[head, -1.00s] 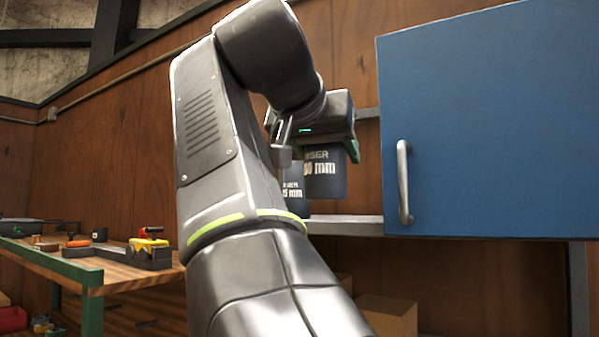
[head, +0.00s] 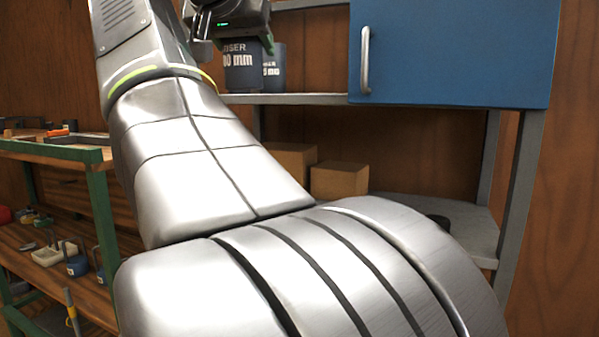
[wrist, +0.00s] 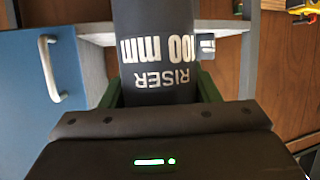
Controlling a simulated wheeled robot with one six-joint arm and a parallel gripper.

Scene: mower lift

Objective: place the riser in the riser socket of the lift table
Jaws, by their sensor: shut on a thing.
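A dark grey riser (head: 241,68), lettered "RISER" and "100 mm", hangs in my gripper (head: 236,38) in front of the wall shelf. In the wrist view the riser (wrist: 160,45) stands between the green-edged jaws of my gripper (wrist: 160,88), which are shut on it. Its label reads upside down there. In the head view its lower end is close to the shelf's level; I cannot tell whether it is clear of the shelf board. The lift table and its riser socket are in neither view.
A smaller riser (head: 272,70) stands on the shelf (head: 310,98), partly behind the held one. A blue cabinet (head: 450,50) is to the right. Cardboard boxes (head: 339,179) sit below. A green-framed workbench (head: 60,152) with tools is at the left.

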